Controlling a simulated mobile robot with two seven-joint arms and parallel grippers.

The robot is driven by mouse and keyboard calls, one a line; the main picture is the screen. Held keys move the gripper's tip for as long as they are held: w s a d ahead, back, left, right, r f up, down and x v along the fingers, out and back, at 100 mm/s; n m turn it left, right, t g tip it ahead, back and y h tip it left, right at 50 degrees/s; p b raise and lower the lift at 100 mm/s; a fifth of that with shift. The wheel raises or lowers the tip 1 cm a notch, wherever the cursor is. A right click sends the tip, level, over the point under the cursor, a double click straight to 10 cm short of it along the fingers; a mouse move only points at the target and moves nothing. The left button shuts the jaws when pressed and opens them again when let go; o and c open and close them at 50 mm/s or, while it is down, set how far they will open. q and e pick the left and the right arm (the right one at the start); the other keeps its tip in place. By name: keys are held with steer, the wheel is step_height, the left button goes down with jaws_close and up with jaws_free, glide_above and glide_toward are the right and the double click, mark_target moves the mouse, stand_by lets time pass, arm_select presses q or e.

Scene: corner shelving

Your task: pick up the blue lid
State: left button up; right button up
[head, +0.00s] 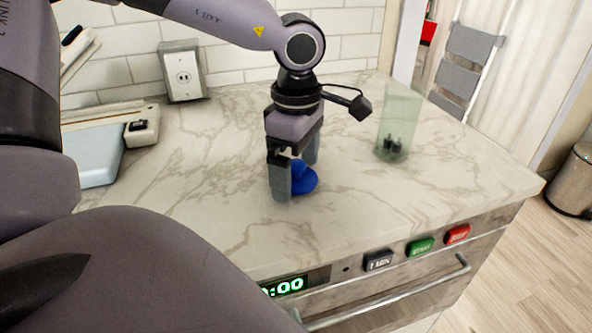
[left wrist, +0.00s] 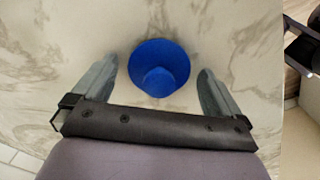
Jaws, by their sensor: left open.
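The blue lid (head: 303,181) lies on the marble countertop, a round disc with a raised knob. In the left wrist view the lid (left wrist: 160,62) sits between the two open fingers, with a gap on each side. My left gripper (head: 292,180) points down over the lid, open and empty. In the head view its near finger hides part of the lid. The left wrist view shows both fingertips of the left gripper (left wrist: 158,75). My right gripper is not in view.
A clear blender jar (head: 400,115) stands on the counter to the right. A pale scale-like appliance (head: 100,160) is at the left, and a wall outlet (head: 183,72) is behind. The front edge has an oven with buttons (head: 420,246). The counter around the lid is clear.

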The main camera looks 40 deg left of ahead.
arm_select(q)
steer(key=c, duration=1)
steer(key=shift+c, duration=0.2)
